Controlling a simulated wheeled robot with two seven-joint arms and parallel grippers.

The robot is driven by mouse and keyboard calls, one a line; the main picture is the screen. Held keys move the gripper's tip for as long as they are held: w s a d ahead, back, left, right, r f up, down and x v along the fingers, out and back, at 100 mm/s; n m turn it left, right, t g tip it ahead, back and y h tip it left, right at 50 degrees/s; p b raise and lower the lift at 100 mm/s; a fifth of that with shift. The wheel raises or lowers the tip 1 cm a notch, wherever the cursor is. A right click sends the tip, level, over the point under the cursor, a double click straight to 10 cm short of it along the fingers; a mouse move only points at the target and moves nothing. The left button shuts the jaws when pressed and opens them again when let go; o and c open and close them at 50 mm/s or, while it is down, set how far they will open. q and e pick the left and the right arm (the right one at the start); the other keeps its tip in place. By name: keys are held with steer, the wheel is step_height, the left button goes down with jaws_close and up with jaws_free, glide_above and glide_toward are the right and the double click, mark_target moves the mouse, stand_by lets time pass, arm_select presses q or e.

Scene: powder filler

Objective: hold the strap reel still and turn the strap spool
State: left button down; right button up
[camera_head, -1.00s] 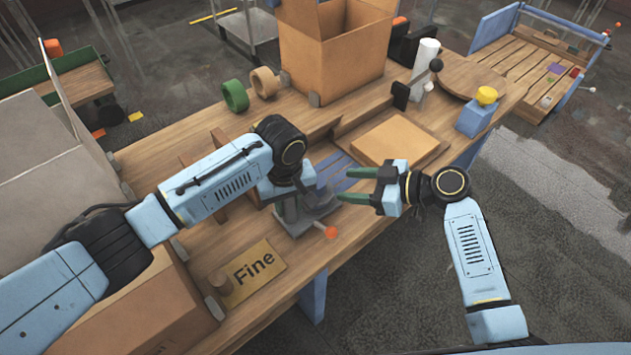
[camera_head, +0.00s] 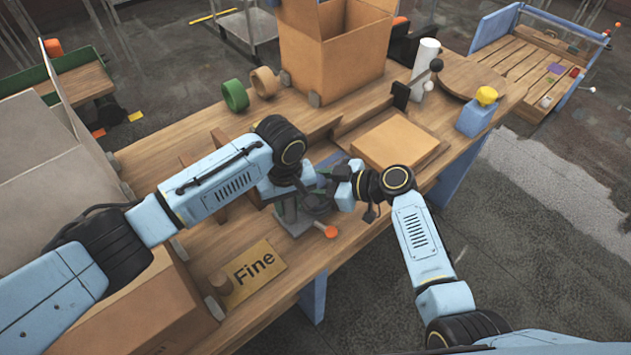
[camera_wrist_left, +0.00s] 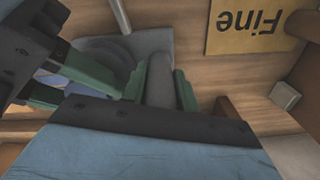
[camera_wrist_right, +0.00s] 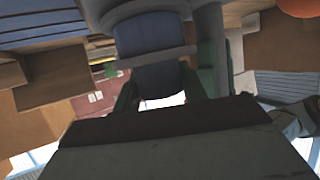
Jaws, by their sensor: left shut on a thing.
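The strap reel (camera_head: 297,226) is a grey stand with an orange-tipped crank, on the front edge of the workbench. My left gripper (camera_head: 284,207) is shut on its grey upright, which shows between green fingers in the left wrist view (camera_wrist_left: 161,80). The strap spool (camera_wrist_right: 150,45), dark blue with grey flanges, fills the upper middle of the right wrist view. My right gripper (camera_wrist_right: 165,95) is open, with its green fingers on either side of the spool; whether they touch it I cannot tell. In the head view, both grippers partly hide the reel.
A "Fine" sign (camera_head: 253,270) lies left of the reel. A flat cardboard box (camera_head: 397,142) lies behind my right gripper. Green (camera_head: 235,95) and tan (camera_head: 264,82) tape rolls and a large open carton (camera_head: 335,50) stand farther back.

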steer(key=c, duration=0.4)
steer(key=shift+c, duration=0.2)
steer(key=m+t+h, duration=0.2)
steer(key=m+t, duration=0.1)
steer(key=shift+f, duration=0.1)
steer(key=shift+m+t+h, duration=1.2)
steer(key=shift+m+h, duration=0.1)
steer(key=shift+m, duration=0.2)
steer(key=shift+d, duration=0.1)
steer(key=o, duration=0.7)
